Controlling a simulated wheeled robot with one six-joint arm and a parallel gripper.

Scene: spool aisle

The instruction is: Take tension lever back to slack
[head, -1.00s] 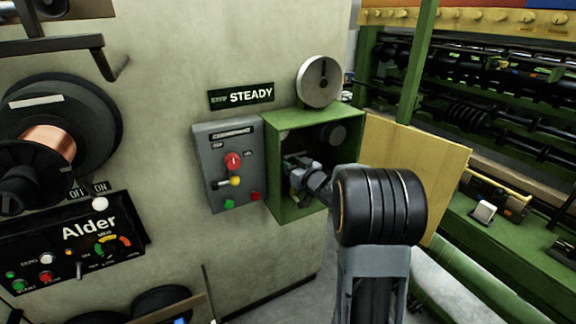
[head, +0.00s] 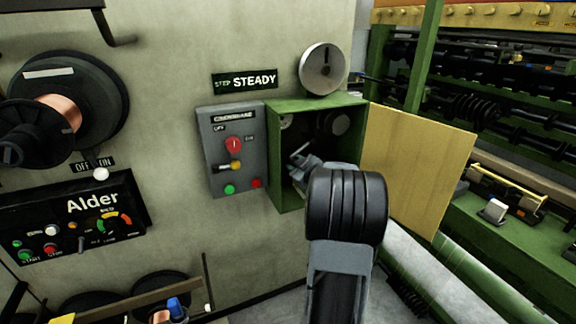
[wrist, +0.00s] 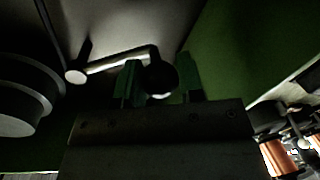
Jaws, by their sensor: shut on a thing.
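A lever (wrist: 118,62) shows in the wrist view as a thin pale bar, bent at its right end, where a dark round knob (wrist: 161,73) sits. Its left end meets a small round pivot (wrist: 75,77). My gripper (wrist: 160,84) has one finger on each side of the knob and is shut on it. In the head view my gripper (head: 308,166) reaches inside the open green box (head: 289,190). My own wrist hides part of the box's inside, and the lever's markings cannot be read.
The box's yellow door (head: 415,170) stands open on the right. A grey control panel (head: 212,165) with buttons adjoins the box's left side. A dark stepped round part (wrist: 25,95) lies left of the lever. A STEP STEADY sign (head: 245,79) and round dial (head: 322,69) are above.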

